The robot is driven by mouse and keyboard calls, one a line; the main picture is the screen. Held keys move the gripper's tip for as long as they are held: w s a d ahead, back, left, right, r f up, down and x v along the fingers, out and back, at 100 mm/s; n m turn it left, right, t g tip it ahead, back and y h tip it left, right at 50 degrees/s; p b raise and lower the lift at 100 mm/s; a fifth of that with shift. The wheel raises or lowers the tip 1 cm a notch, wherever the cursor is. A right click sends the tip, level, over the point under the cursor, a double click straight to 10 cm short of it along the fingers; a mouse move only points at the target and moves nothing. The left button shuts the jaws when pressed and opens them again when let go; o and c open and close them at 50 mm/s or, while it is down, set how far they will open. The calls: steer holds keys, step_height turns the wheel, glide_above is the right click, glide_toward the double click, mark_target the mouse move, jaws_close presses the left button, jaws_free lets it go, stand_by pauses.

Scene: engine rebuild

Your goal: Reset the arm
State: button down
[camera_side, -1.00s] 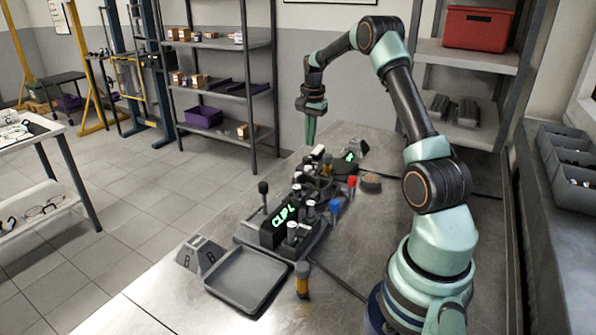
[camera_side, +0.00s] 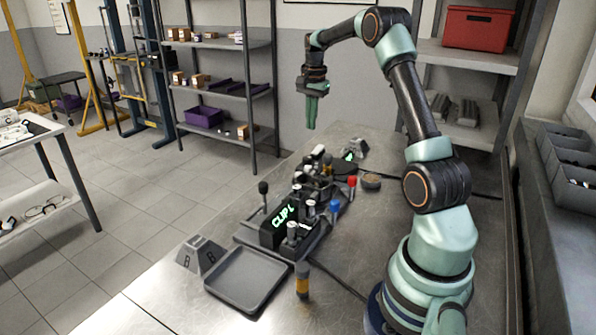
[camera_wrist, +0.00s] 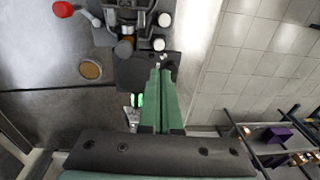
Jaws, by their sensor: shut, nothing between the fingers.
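My gripper (camera_side: 311,125) hangs in the air above the far end of the metal bench, pointing down. Its green fingers are together with nothing held, and they also show in the wrist view (camera_wrist: 160,75). My arm reaches up from its base at the right and bends over at the top. The black engine fixture (camera_side: 292,222) stands on the bench below and nearer the camera, apart from the gripper. It also shows at the top of the wrist view (camera_wrist: 133,30).
An empty grey tray (camera_side: 247,280) lies at the bench's near end, beside a block marked B (camera_side: 200,256). A small round dish (camera_side: 371,181) sits right of the fixture. Shelves (camera_side: 220,95) stand behind.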

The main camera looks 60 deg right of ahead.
steer(key=a+r+n+t, duration=0.1)
steer(key=a+r+n, duration=0.3)
steer(key=a, duration=0.5)
steer(key=a+r+n+t, duration=0.1)
steer(key=a+r+n, duration=0.35)
steer(key=a, duration=0.45)
steer(key=s+a+f+n+t, duration=0.1)
steer(key=s+a+n, duration=0.3)
steer(key=a, duration=0.4)
steer(key=s+a+n+t, duration=0.1)
steer(key=s+a+n, duration=0.4)
steer(key=s+a, duration=0.2)
steer(key=shift+s+a+f+t+y, duration=0.15)
steer(key=shift+a+f+t+y, duration=0.2)
steer(key=shift+a, duration=0.5)
